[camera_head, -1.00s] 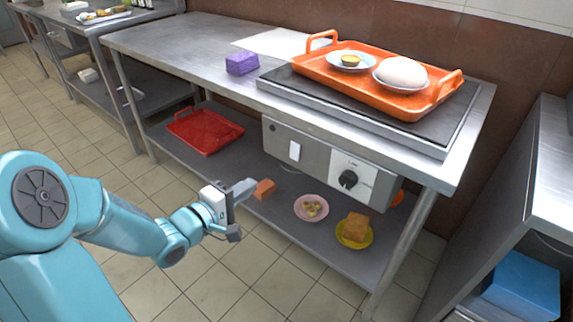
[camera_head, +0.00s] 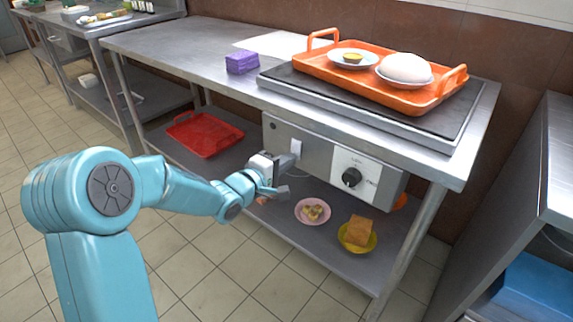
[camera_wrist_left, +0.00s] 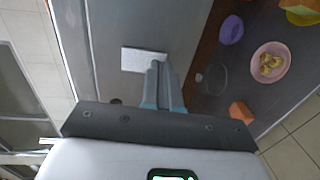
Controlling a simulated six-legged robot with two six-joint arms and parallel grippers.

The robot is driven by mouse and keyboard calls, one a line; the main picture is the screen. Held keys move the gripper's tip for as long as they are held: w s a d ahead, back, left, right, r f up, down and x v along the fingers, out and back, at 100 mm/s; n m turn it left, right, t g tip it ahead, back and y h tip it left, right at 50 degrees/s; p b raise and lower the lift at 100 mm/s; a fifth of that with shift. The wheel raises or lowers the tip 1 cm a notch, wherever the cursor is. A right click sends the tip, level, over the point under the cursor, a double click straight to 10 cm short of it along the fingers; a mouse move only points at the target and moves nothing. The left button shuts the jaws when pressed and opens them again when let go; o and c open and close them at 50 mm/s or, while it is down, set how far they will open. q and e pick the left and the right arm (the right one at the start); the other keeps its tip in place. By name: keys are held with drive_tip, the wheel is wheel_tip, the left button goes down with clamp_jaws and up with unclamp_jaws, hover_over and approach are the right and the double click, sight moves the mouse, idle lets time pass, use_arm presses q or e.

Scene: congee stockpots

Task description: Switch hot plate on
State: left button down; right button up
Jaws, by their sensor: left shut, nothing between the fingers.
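The hot plate (camera_head: 447,122) is a flat dark slab set in the metal table top. Its grey control box (camera_head: 318,155) hangs below the table's front edge. A white rectangular switch (camera_head: 298,146) is on the box's left part, and a black knob (camera_head: 351,177) is on its right panel. My left gripper (camera_head: 290,161) is shut and empty, just by the switch. In the left wrist view, the closed fingertips (camera_wrist_left: 158,66) overlap the edge of the white switch (camera_wrist_left: 138,59). I cannot tell whether they touch it. My right gripper is not in view.
An orange tray (camera_head: 322,66) with dishes stands on the hot plate. A purple block (camera_head: 242,63) is left of it. The lower shelf holds a red tray (camera_head: 206,133), a pink plate (camera_head: 299,212) and a yellow plate (camera_head: 349,243). A table leg (camera_head: 411,247) stands at right.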

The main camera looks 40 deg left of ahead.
use_arm(q)
drive_tip(key=shift+w, duration=0.25)
drive_tip(key=shift+w+f, duration=0.1)
drive_tip(key=shift+w, duration=0.05)
idle(0.4)
